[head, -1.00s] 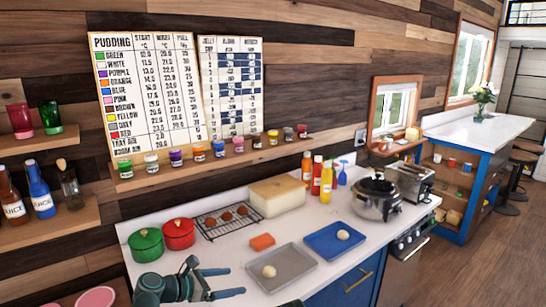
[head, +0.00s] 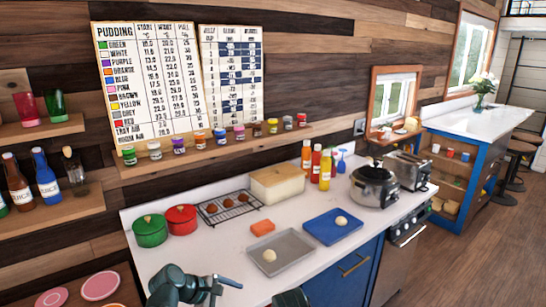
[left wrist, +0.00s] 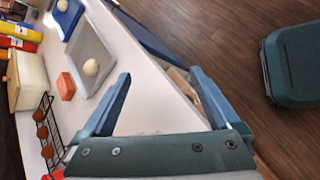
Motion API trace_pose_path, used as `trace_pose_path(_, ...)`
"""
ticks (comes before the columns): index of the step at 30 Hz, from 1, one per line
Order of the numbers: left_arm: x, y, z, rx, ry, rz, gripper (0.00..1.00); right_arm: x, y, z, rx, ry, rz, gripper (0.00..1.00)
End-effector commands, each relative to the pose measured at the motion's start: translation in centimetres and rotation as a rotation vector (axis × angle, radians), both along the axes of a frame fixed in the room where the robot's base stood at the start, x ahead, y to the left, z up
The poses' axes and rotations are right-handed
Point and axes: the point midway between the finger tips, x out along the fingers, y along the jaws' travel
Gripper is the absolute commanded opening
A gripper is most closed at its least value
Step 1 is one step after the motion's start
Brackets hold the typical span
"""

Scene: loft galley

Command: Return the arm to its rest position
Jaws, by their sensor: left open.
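My left gripper (head: 228,287) is at the bottom of the head view, in front of the counter's near edge. In the left wrist view its two blue fingers (left wrist: 161,77) are spread apart with nothing between them. The fingers reach over the counter edge and the floor beside it. A dark rounded part of my own body shows at the bottom edge of the head view. My right gripper cannot be made out in either view.
The white counter (head: 205,255) holds a grey tray (head: 292,263) and a blue tray (head: 330,232), each with a pale ball, an orange block (head: 263,227), a wire rack (head: 222,206), green and red pots (head: 150,230), and a cooker (head: 372,187). Open floor (head: 450,255) lies right.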

Motion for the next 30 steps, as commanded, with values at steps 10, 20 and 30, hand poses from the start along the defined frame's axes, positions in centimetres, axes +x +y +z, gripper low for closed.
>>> trace_pose_path(10,-5.8,2.7,-5.5,0.626,-0.187,-0.782,0.96,0.0,0.0,0.0,0.0,0.0,0.0,0.5)
trace_pose_path(20,-9.0,3.9,-8.6,0.887,-0.206,-1.356,0.96,0.0,0.0,-2.1,0.0,0.0,0.0,0.5)
trace_pose_path(30,-12.9,-3.4,-13.6,0.893,-0.199,-1.598,0.96,0.0,0.0,-7.2,0.0,0.0,0.0,0.5)
